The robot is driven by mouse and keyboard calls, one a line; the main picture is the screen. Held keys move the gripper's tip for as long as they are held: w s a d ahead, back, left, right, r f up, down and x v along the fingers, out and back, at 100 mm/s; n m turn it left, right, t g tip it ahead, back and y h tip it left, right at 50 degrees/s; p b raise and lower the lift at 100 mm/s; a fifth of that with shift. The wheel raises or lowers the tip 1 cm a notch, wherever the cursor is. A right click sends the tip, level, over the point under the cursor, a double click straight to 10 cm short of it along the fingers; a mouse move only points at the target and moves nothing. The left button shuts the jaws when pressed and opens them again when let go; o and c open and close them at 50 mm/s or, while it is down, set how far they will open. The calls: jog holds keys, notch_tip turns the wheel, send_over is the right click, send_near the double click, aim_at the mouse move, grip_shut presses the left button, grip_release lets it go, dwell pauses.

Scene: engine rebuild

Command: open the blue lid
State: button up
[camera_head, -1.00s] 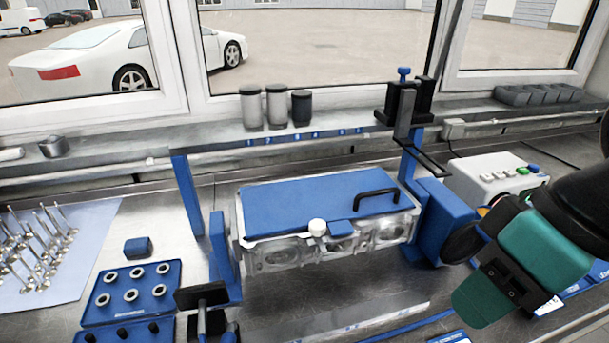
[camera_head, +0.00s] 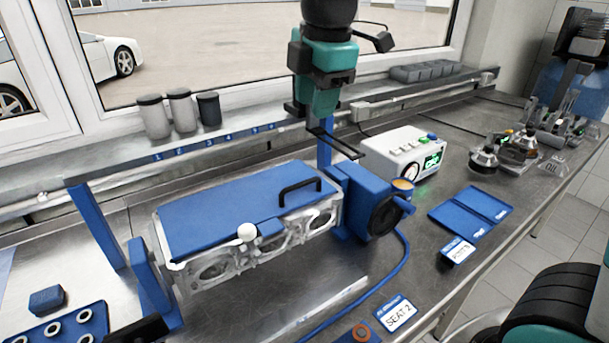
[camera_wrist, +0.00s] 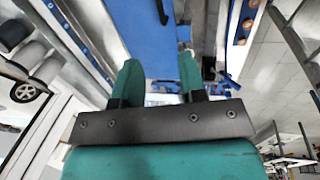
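The blue lid (camera_head: 225,205) lies flat and shut on top of the grey metal engine block (camera_head: 215,265). A black bar handle (camera_head: 300,185) stands near its right end, and a white round knob (camera_head: 247,231) sits at its front edge.
A black hooked bracket (camera_head: 335,145) juts out behind the lid's right end. A blue motor-like unit (camera_head: 370,200) adjoins the block's right end. A white control box (camera_head: 405,150) stands behind it. Jars (camera_head: 180,108) stand on the rear ledge.

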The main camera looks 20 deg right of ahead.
aim_at(303, 182)
jog(key=w+f+p, duration=0.1)
jog(key=f, duration=0.4)
jog(key=w+f, duration=0.1)
jog(key=f, duration=0.5)
jog(key=w+f+p, duration=0.1)
jog(key=f, duration=0.5)
jog(key=shift+w+a+p, duration=0.25)
jog(key=shift+p, duration=0.1)
grip_shut()
